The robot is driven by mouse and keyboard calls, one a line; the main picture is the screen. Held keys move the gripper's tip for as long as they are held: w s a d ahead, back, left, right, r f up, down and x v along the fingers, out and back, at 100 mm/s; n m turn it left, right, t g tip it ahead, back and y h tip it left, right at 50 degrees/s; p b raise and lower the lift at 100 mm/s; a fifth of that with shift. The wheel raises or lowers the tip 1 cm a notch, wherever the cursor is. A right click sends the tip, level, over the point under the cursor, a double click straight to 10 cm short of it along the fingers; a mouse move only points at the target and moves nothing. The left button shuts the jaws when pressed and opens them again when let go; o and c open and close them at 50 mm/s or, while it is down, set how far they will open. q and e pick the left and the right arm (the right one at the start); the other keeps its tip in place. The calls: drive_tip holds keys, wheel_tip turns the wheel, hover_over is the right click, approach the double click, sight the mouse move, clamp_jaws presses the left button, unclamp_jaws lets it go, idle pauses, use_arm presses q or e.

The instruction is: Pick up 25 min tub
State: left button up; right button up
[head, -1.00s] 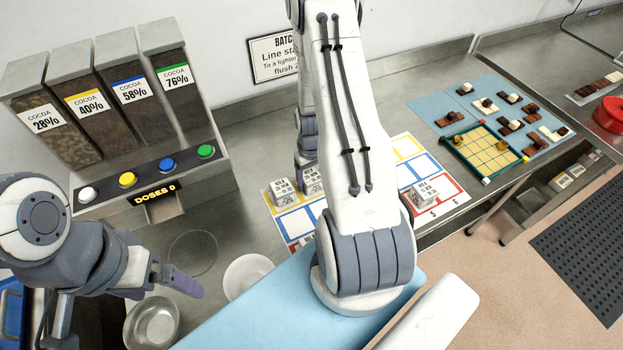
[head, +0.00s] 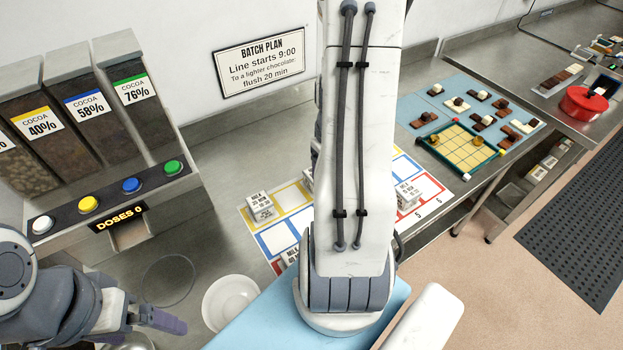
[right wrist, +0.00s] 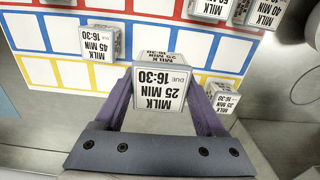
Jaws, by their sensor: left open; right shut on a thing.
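The 25 min tub (right wrist: 160,92), a small white box lettered MILK 25 MIN, DUE 16:30, shows upside down in the right wrist view. My right gripper (right wrist: 160,108) is shut on it, a purple finger at each side. I cannot tell how far it is above the surface. In the head view my right arm hides this gripper and tub. My left gripper (head: 152,318) is open and empty at the lower left, beside a white bowl (head: 230,302).
A 40 min tub (right wrist: 100,43) and a 35 min tub (right wrist: 222,97) stand near the held one. The coloured grid mat (head: 276,238) bears more tubs (head: 262,207). Cocoa dispensers (head: 70,125) stand left. A chocolate board (head: 458,148) and red pot (head: 584,103) are right.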

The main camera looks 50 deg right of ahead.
drive_tip(key=shift+s+d+r, duration=0.15)
drive_tip(key=shift+s+r, duration=0.15)
drive_tip(key=shift+r, duration=0.1)
wheel_tip(320, 180, up, 7)
drive_tip(key=p, duration=0.6)
drive_tip(key=shift+s+p, duration=0.1)
drive_tip(key=shift+p, duration=0.3)
drive_tip(key=shift+f, duration=0.2)
